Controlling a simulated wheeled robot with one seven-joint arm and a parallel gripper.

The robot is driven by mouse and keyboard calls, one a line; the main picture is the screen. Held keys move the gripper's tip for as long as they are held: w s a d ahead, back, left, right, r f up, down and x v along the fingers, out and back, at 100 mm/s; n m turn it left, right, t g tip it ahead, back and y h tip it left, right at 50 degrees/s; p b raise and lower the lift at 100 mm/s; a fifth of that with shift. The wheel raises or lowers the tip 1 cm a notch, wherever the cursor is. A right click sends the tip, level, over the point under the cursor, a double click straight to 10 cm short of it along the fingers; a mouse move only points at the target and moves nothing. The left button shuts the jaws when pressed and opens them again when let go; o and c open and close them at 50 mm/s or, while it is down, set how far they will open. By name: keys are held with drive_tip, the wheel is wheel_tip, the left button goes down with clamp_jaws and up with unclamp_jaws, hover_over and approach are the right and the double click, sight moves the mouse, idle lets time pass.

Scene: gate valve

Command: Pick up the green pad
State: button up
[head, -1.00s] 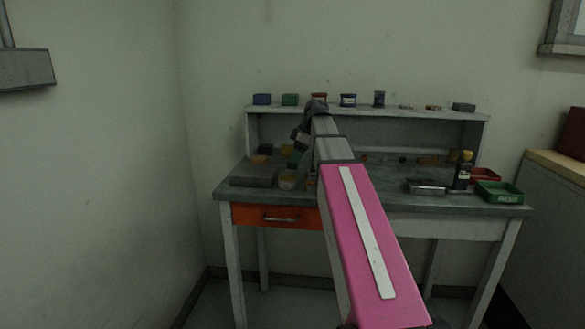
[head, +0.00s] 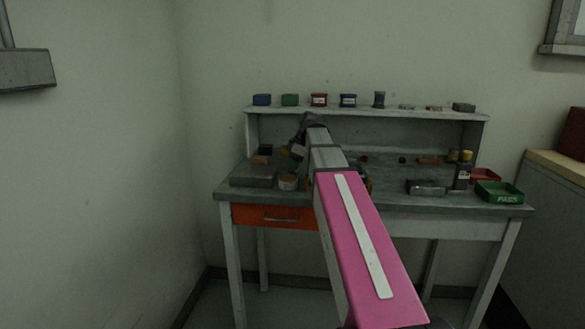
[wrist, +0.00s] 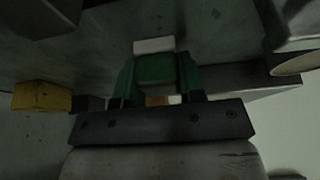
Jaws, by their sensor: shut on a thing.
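My gripper (wrist: 156,72) shows in the wrist view, its two fingers closed on the sides of a green pad. The green pad (wrist: 156,68) sits between the fingers and has a pale top face (wrist: 154,45). In the head view my forearm reaches over the left half of the workbench (head: 400,205). The gripper end is small and dark there, and a little green (head: 297,151) shows beside it. I cannot tell from these views whether the pad is clear of the bench top.
A yellow block (wrist: 42,96) lies left of the gripper in the wrist view. In the head view a tin (head: 288,183) and a flat grey box (head: 253,177) stand at the bench's left front. Blue (head: 262,99) and green (head: 290,100) boxes stand on the shelf. A green tray (head: 499,192) is at right.

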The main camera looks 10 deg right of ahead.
drive_tip(key=shift+r, duration=0.5)
drive_tip(key=r, duration=0.3)
drive_tip(key=shift+s+a+r, duration=0.15)
drive_tip(key=shift+a+r, duration=0.15)
drive_tip(key=s+a+r, duration=0.1)
drive_tip(key=a+r, duration=0.1)
drive_tip(key=a, duration=0.1)
drive_tip(key=s+a+r, duration=0.2)
drive_tip(key=a, duration=0.1)
drive_tip(key=s+a+r, duration=0.2)
drive_tip(key=a, duration=0.1)
drive_tip(key=shift+s+a+r, duration=0.1)
drive_tip(key=shift+a+r, duration=0.1)
drive_tip(key=shift+a, duration=0.15)
drive_tip(key=shift+o, duration=0.5)
idle(0.5)
